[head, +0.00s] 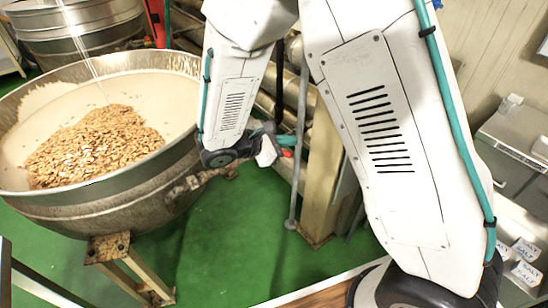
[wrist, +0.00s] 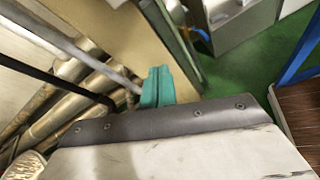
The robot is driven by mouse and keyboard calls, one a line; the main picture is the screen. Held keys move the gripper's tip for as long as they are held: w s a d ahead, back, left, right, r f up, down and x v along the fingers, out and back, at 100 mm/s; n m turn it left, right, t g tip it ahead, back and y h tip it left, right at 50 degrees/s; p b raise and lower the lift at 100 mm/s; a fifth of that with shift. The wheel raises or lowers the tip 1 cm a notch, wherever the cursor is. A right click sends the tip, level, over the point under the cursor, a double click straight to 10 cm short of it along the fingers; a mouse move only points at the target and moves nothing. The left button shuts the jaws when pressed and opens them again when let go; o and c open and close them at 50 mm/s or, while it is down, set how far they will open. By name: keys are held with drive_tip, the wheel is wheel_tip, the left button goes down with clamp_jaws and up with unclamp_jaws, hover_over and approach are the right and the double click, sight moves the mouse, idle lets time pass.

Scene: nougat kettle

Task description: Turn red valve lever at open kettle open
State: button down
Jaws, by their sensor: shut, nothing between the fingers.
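The open kettle (head: 80,208) is a wide steel bowl at the left of the head view, filled with pale mass and a heap of nuts. A rusty valve pipe (head: 190,186) runs from its lower right side toward my gripper. A small red piece (head: 287,153), apparently the valve lever's end, shows just right of my wrist; the rest is hidden.
A beige post (head: 320,180) and a thin grey pole (head: 298,150) stand close right of my gripper. Steel pipes (wrist: 60,90) run beside them. Another kettle (head: 75,25) stands behind. Salt boxes (head: 525,260) are at the right. Green floor (head: 235,230) is clear in front.

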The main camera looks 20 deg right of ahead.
drive_tip(key=w+a+f+n+t+y, duration=0.1)
drive_tip(key=w+a+f+n+t, duration=0.15)
drive_tip(key=a+f+n, duration=0.4)
drive_tip(key=w+a+f+n+t, duration=0.1)
drive_tip(key=a+f+n+t, duration=0.25)
drive_tip(key=f, duration=0.55)
drive_tip(key=w+d+f+t, duration=0.1)
drive_tip(key=w+d+f, duration=0.1)
drive_tip(key=w+d, duration=0.7)
drive_tip(key=shift+d+f+m, duration=0.2)
drive_tip(key=shift+d+m, duration=0.1)
drive_tip(key=shift+d, duration=0.55)
drive_tip(key=shift+y, duration=0.3)
